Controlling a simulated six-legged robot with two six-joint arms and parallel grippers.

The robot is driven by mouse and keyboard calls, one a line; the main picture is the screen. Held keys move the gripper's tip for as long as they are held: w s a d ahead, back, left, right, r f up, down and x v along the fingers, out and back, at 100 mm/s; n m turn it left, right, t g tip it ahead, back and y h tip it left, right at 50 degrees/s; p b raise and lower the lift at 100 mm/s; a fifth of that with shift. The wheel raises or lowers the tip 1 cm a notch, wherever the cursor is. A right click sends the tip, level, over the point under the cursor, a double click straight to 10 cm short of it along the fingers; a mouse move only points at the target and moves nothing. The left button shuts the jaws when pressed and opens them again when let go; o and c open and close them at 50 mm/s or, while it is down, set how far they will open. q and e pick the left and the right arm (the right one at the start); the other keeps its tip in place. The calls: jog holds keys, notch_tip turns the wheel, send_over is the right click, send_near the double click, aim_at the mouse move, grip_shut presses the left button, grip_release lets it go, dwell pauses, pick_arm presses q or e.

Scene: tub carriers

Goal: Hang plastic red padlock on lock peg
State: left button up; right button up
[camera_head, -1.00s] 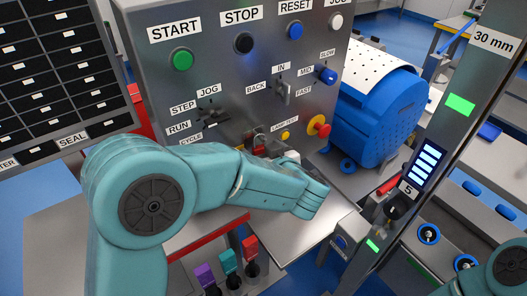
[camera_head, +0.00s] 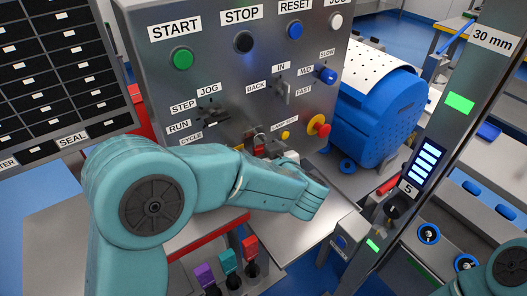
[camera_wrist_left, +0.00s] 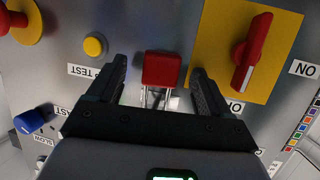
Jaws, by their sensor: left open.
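A red padlock (camera_wrist_left: 161,69) with a metal shackle (camera_wrist_left: 155,97) is in front of the grey panel in the left wrist view. My left gripper (camera_wrist_left: 158,72) is open, with one finger on each side of the padlock and gaps visible. In the head view a small part of the red padlock (camera_head: 259,150) shows above my left arm, below the switches. The left fingers are mostly hidden there by my arm. A lock peg cannot be made out clearly; whether the shackle is around one, I cannot tell. My right gripper is out of view.
A red rotary switch (camera_wrist_left: 252,52) on a yellow plate and a yellow button (camera_wrist_left: 95,46) flank the padlock. Purple (camera_head: 204,274), teal (camera_head: 228,261) and red (camera_head: 250,246) pieces stand in holders below. A blue drum (camera_head: 385,120) is at the panel's right.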

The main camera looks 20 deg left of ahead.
pick_arm(q)
jog(key=shift+a+f+b, duration=0.1)
jog(key=shift+f+b, duration=0.65)
jog(key=shift+f, duration=1.2)
jog(key=shift+s, duration=0.1)
jog(key=shift+s+d+f, duration=0.15)
jog(key=shift+d, duration=0.35)
jog(key=s+d+p, duration=0.1)
jog(key=s+d, duration=0.5)
jog(key=d, duration=0.1)
jog(key=shift+d+f+p, duration=0.25)
jog(key=shift+d+p, duration=0.05)
jog(key=shift+p, duration=0.05)
jog(key=shift+s, duration=0.15)
